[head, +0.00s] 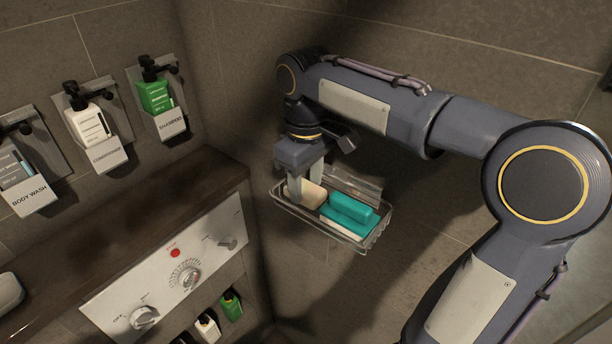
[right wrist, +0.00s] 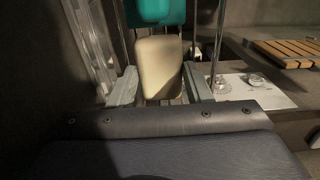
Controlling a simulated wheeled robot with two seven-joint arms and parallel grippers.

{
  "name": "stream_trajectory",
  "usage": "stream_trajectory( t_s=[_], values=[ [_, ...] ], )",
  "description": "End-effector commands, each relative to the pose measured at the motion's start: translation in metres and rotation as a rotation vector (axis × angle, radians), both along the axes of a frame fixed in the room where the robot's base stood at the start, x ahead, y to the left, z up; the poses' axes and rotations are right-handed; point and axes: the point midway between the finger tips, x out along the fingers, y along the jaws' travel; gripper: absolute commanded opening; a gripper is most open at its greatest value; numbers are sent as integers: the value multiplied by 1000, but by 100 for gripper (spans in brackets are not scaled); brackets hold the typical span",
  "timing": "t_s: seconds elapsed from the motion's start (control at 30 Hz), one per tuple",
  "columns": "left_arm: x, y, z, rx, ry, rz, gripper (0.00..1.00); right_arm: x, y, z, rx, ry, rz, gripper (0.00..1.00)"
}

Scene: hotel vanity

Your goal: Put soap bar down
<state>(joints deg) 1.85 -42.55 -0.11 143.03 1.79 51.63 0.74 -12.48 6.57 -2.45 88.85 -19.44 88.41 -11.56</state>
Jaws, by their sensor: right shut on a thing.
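The cream soap bar (head: 311,197) is at the left end of a clear wire-sided basket (head: 300,214) on the tiled wall. My right gripper (head: 303,186) reaches down into the basket and is shut on the soap bar. In the right wrist view, the soap bar (right wrist: 159,62) stands between the two grey fingers (right wrist: 160,84). Whether its underside rests on the basket floor is hard to tell. My left gripper is not in view.
A teal block (head: 350,212) fills the basket's right part, close beside the soap. Wall holders carry body wash (head: 16,172), conditioner (head: 88,124) and shampoo (head: 155,97). A dark ledge (head: 130,230) and a control panel with knobs (head: 160,275) lie left of the basket.

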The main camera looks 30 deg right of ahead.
Motion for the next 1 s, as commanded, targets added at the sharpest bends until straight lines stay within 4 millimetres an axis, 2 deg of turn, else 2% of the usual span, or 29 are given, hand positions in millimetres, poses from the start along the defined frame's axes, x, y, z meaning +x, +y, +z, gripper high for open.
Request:
stream_trajectory(
  t_s=[0.43, 0.47, 0.6, 0.87, 1.0],
  values=[
    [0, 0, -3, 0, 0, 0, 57, 0, 0, -7, 0, -1, -1, 21],
    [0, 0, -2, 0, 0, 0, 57, 0, 0, -7, 0, -1, -1, 47],
    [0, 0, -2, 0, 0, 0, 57, 0, 0, -6, 0, -1, -1, 66],
    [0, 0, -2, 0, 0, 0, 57, 0, 0, -6, 0, -1, -1, 67],
    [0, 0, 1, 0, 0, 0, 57, 1, 0, 2, 0, -3, -1, 67]
  ],
)
